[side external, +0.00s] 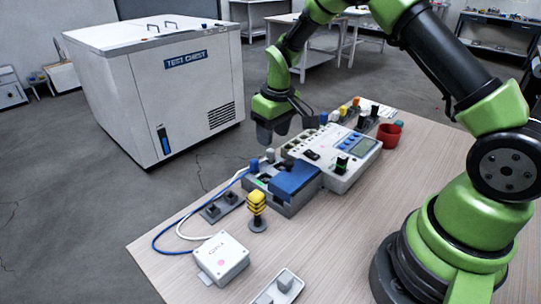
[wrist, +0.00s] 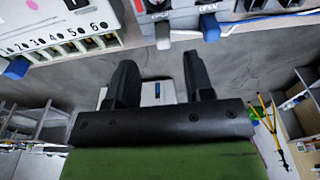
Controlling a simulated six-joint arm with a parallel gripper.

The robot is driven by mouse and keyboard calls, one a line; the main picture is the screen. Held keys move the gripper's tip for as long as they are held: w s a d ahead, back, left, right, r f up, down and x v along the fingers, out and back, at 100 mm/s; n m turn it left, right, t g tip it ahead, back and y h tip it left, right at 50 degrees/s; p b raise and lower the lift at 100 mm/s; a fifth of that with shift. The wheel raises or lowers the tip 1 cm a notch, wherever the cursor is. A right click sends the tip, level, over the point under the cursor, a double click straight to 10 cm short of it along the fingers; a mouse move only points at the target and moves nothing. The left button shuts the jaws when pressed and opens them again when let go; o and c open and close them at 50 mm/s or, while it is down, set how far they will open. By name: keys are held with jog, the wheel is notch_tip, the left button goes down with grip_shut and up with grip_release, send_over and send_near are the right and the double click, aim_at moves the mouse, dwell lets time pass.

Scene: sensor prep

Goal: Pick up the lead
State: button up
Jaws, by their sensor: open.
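Two leads, one blue (side external: 160,231) and one white (side external: 181,224), curve over the near left of the table, from beside the grey block towards the white box. I cannot tell which one the task means. My gripper (side external: 277,131) is open and empty, above the far edge of the instrument, apart from both leads. In the wrist view its two dark fingers (wrist: 160,62) stand apart with nothing between them. A grey plug-like piece (wrist: 162,36) and a blue one (wrist: 17,67) show beyond the fingers there.
The white instrument (side external: 339,164) and a grey block with a blue cover (side external: 296,178) sit mid-table. A yellow-and-black knob (side external: 257,203), a white box (side external: 224,257) and a red cup (side external: 389,134) stand around them. The white test chest (side external: 160,95) is on the floor behind.

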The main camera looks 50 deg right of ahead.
aim_at(271, 150)
jog(key=shift+w+a+f, duration=0.1)
jog(key=shift+f, duration=1.3)
jog(key=shift+w+a+f, duration=0.1)
jog(key=shift+f, duration=1.25)
grip_shut()
